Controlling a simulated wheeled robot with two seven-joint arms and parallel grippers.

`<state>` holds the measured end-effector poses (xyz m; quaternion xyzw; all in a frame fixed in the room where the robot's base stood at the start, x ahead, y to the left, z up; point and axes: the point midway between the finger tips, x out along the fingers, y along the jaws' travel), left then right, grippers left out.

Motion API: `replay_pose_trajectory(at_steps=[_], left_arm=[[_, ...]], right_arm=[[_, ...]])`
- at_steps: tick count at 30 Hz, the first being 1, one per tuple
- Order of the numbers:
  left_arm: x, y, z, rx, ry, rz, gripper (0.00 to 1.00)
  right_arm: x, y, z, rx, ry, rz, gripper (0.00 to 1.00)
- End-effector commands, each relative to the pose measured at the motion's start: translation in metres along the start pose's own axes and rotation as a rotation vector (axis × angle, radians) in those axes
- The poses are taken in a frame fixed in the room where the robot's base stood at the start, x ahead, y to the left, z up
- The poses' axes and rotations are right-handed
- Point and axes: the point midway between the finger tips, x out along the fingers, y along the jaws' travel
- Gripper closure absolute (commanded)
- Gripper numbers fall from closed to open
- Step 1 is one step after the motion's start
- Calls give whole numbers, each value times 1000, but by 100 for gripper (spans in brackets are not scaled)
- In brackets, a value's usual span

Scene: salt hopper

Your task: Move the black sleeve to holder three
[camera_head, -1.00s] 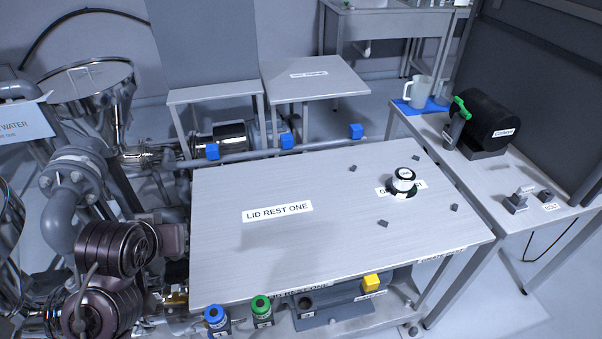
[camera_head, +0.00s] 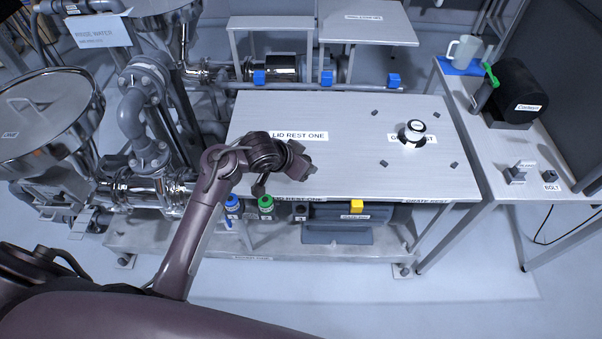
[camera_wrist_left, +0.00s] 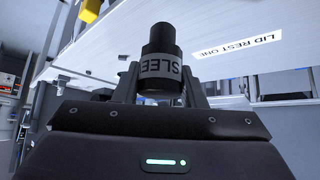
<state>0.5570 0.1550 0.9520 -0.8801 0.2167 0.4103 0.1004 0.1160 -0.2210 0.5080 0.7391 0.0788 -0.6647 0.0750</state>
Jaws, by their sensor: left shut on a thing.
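The black sleeve (camera_wrist_left: 161,42) stands up between the fingers of my left gripper (camera_wrist_left: 165,88) in the left wrist view, with part of its label showing. The gripper is shut on it. In the head view my left gripper (camera_head: 304,161) is at the front of the table, right of the LID REST ONE label; the sleeve cannot be made out there. Below the table's front edge stand a blue-topped holder (camera_head: 232,207), a green-topped holder (camera_head: 266,206) and a dark holder (camera_head: 300,213) to their right. The holder numbers are too small to read. My right gripper is out of view.
The table (camera_head: 350,120) overhangs the holders. A white-and-black cylinder (camera_head: 413,132) and several small dark blocks are on its right half. A yellow block (camera_head: 357,206) is right of the holders. Pipes and a hopper (camera_head: 45,115) crowd the left.

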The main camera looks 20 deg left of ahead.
Motion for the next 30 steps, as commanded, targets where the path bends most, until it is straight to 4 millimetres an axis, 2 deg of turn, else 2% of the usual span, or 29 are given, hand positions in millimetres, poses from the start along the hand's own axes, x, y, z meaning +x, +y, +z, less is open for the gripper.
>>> replay_pose_trajectory(at_steps=[1, 3, 6, 9, 15, 24, 30], left_arm=[[-2, -1, 0, 31, -9, 18, 96], [3, 1, 5, 76, -11, 56, 96], [9, 7, 19, 142, -12, 114, 96], [13, 12, 33, 187, -7, 155, 96], [16, 17, 46, 220, 0, 183, 96], [17, 17, 46, 220, 1, 183, 96], [15, 16, 47, 220, -1, 183, 96]], right_arm=[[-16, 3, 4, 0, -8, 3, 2], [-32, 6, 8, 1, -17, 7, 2], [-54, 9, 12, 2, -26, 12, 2], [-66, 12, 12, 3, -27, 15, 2], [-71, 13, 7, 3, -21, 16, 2], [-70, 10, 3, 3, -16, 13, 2], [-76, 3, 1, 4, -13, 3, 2]])
